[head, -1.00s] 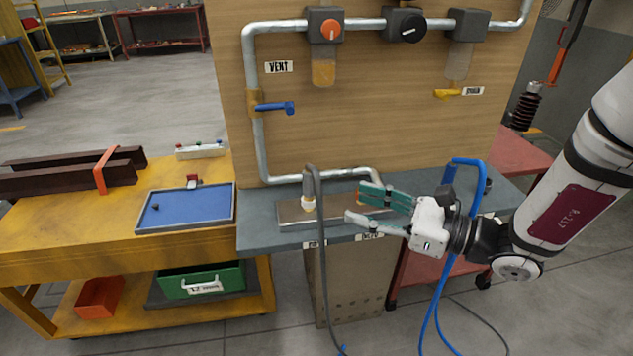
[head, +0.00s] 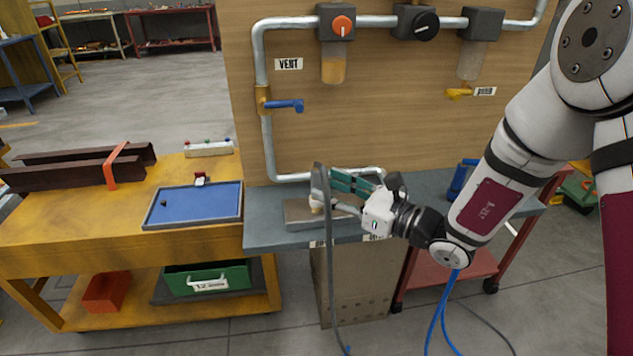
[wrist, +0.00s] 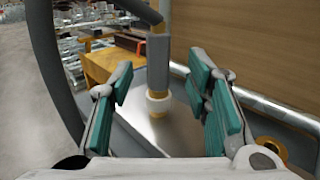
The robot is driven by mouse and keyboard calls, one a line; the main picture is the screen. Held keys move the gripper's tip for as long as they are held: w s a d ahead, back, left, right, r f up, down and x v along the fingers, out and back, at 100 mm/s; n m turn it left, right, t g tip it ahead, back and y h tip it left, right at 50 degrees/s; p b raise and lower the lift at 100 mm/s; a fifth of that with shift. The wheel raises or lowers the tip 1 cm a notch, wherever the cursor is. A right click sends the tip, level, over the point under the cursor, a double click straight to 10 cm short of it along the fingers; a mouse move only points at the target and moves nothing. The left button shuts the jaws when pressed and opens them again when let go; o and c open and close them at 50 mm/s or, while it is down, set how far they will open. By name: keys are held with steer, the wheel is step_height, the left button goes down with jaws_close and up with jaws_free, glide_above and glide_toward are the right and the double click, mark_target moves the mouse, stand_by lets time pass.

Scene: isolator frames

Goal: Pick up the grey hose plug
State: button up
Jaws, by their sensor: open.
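The grey hose plug (wrist: 158,62) stands upright in the wrist view, a grey cylinder with a cream collar at its foot, on a metal plate (wrist: 178,132). A grey hose arches from its top. My gripper (wrist: 160,88) is open, with one teal-padded finger on each side of the plug in the picture. I see gaps on both sides and no contact. In the head view my gripper (head: 329,192) is at the right of the plug, and its fingers and the hose partly hide the plug. The cream collar (head: 316,204) shows low by the fingers.
The plate lies on a grey bench (head: 266,222) before a wooden panel (head: 390,110) with pipes and valves. A low metal pipe (wrist: 270,108) runs right of my fingers. The grey hose (head: 330,270) hangs over the bench front. A blue tray (head: 195,205) lies on the yellow bench.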

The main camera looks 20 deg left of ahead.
mark_target(317, 181)
steer(key=x, duration=0.4)
steer(key=shift+r, duration=0.1)
steer(key=shift+c, duration=0.6)
jaws_close()
steer(key=shift+r, duration=0.1)
